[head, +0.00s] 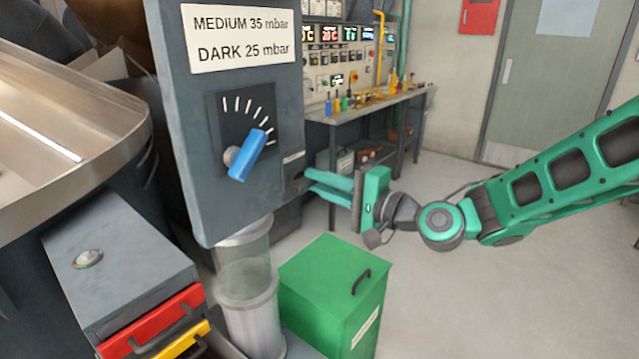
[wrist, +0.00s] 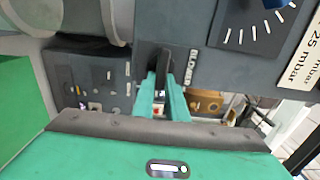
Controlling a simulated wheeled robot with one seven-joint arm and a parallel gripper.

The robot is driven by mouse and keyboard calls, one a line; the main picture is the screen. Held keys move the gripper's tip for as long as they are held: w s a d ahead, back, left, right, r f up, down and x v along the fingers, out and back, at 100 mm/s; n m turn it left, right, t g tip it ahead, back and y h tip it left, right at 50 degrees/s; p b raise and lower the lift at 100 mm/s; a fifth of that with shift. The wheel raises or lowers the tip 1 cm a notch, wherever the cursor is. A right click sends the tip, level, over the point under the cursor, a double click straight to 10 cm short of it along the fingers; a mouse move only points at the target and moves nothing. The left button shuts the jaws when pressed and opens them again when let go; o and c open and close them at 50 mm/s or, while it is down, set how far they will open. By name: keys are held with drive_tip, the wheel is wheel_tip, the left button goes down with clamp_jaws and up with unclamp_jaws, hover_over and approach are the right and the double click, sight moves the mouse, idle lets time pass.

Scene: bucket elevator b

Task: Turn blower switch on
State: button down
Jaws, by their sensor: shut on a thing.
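The blower switch (wrist: 164,58) is a dark lever on the grey control box (head: 230,110), beside a small label that reads roughly "BLOWER" in the wrist view. In the head view it sits low on the box's right side, under a small label (head: 293,157), and is mostly hidden by the fingers. My gripper (head: 308,180) reaches in from the right, its green fingers against that spot. In the wrist view my gripper (wrist: 161,82) has its fingers close together on the lever. Whether the switch is on or off cannot be told.
A blue knob (head: 247,155) with a white dial scale is on the box front. A green bin (head: 335,290) and a clear cylinder (head: 245,270) stand below. A workbench (head: 365,110) with lit instruments is behind. The floor at right is clear.

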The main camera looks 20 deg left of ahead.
drive_tip(key=shift+w+d+f, duration=0.2)
drive_tip(key=shift+w+d, duration=0.1)
drive_tip(key=shift+w, duration=0.05)
drive_tip(key=c, duration=1.8)
unclamp_jaws()
drive_tip(key=shift+o, duration=0.2)
drive_tip(key=shift+s+a, duration=0.1)
drive_tip(key=shift+s, duration=0.1)
drive_tip(key=v, duration=1)
drive_tip(key=shift+d, duration=0.35)
